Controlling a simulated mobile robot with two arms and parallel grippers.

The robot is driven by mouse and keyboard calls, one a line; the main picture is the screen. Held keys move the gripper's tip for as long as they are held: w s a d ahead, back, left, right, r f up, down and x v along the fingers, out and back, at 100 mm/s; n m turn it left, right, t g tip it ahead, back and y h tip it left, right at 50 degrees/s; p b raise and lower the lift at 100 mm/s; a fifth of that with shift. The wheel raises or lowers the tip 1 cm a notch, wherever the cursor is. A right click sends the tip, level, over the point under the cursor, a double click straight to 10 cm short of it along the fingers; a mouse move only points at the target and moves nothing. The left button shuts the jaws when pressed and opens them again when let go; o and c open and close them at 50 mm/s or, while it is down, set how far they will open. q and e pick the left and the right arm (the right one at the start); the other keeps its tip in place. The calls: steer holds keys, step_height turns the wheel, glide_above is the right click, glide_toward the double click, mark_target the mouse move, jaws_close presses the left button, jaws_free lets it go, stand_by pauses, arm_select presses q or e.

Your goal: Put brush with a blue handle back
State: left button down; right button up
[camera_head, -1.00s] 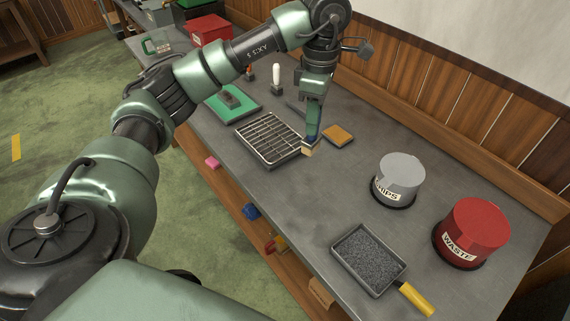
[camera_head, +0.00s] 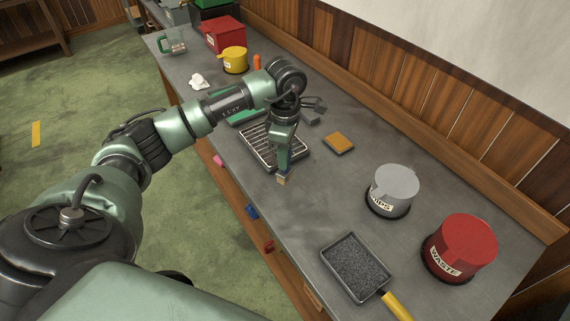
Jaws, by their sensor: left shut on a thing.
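My left gripper (camera_head: 284,164) points down over the near right edge of the black-framed slotted rack (camera_head: 262,146). It is shut on the brush (camera_head: 283,181), of which only a small tan block-like end shows below the fingers. The gripper hides the rest of the brush, and the blue of its handle cannot be made out now. I cannot tell whether the brush end touches the rack or the bench. My right gripper is not in view.
An orange-brown pad (camera_head: 338,143) lies right of the rack. A yellow tub (camera_head: 235,60) and red box (camera_head: 223,35) stand at the back.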

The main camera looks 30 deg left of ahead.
arm_select(q)
steer(key=shift+f, duration=0.35)
step_height(320, 180, down, 3)
steer(key=shift+f+p, duration=0.2)
steer(key=shift+p, duration=0.4)
steer(key=shift+f, duration=0.55)
steer(key=c, duration=1.2)
jaws_free()
